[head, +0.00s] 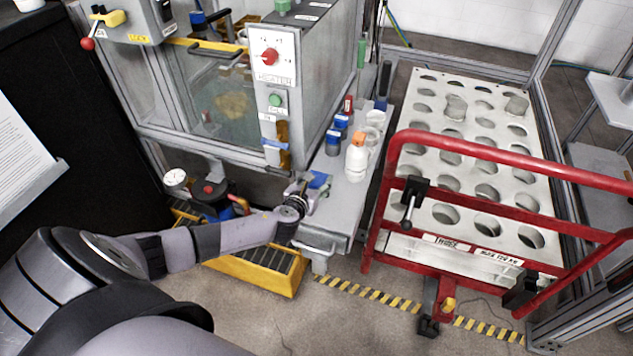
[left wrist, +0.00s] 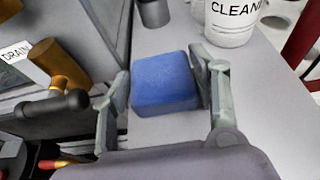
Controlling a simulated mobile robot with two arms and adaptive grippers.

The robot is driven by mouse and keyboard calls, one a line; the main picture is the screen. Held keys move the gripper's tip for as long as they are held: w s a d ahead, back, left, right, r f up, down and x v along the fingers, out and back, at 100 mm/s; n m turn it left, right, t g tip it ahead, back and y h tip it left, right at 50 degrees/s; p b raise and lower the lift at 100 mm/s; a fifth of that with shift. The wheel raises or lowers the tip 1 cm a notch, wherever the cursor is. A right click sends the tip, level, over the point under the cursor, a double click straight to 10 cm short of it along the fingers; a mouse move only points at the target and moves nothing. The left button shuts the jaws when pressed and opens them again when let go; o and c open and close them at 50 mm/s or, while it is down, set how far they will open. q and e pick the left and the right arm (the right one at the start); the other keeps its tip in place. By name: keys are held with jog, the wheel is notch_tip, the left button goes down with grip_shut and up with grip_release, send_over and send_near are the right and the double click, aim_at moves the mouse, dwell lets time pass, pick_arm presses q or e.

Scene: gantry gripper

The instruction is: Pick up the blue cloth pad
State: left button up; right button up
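The blue cloth pad (head: 319,180) lies on the narrow grey shelf (head: 337,207) beside the machine. In the left wrist view the pad (left wrist: 165,83) is a small blue block between the two fingers. My left gripper (head: 305,188) reaches it from the front left. In the left wrist view the gripper (left wrist: 162,72) is open, with one finger on each side of the pad. A thin gap shows at the left finger; I cannot tell whether the right finger touches. My right gripper is not in view.
A white bottle with an orange cap (head: 356,158) stands just behind the pad, with blue-capped bottles (head: 334,142) nearby. The machine cabinet (head: 313,95) borders the shelf on the left. A red-railed cart (head: 475,150) stands to the right.

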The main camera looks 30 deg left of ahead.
pick_arm(q)
jog(key=c, duration=0.5)
